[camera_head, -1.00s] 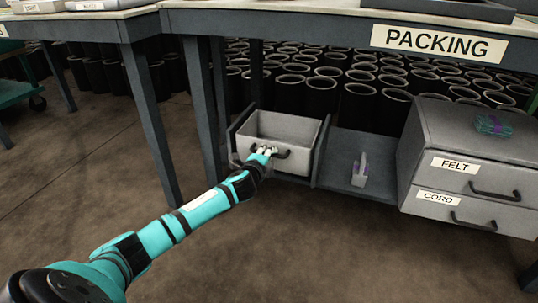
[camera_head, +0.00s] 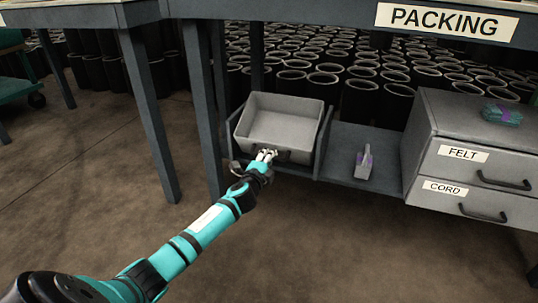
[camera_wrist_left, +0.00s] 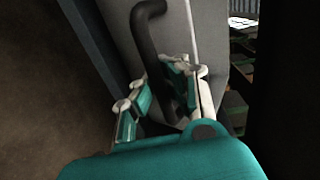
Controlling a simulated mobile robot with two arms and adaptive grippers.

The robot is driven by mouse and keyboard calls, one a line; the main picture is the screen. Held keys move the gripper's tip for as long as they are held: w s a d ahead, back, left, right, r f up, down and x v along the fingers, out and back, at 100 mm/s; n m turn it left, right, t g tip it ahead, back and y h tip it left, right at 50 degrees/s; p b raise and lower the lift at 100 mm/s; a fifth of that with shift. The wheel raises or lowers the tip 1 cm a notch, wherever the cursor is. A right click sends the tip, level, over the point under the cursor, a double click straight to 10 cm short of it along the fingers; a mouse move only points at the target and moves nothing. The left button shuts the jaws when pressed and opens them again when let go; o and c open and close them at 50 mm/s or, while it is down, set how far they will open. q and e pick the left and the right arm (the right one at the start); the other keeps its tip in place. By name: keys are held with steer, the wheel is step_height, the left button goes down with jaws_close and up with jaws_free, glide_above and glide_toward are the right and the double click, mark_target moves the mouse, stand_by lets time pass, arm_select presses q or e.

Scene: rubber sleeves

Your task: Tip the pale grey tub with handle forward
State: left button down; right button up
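The pale grey tub (camera_head: 283,127) sits in the left bay of the low shelf under the packing table. It is tilted forward, its open top facing me, and looks empty inside. Its dark handle is on the front wall and also shows in the left wrist view as a black bar (camera_wrist_left: 150,42). My left gripper (camera_head: 264,155) is at this handle, low on the front. In the wrist view the fingers (camera_wrist_left: 163,88) lie on both sides of the bar, closed around it. The gripper partly hides the handle in the head view. My right gripper is not in view.
A divider (camera_head: 322,143) stands just right of the tub. Drawers labelled FELT and CORD (camera_head: 470,165) are at the right. Table legs (camera_head: 150,115) stand left. Several dark sleeves fill the back.

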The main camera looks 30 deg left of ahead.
arm_select(q)
steer(key=shift+d+f, duration=0.1)
steer(key=shift+f, duration=1.3)
steer(key=shift+w, duration=0.1)
steer(key=c, duration=1.3)
jaws_free()
steer(key=shift+r, duration=0.1)
steer(key=shift+c, duration=0.2)
steer(key=shift+r, duration=0.15)
steer(key=v, duration=1.2)
steer(key=shift+r, duration=0.1)
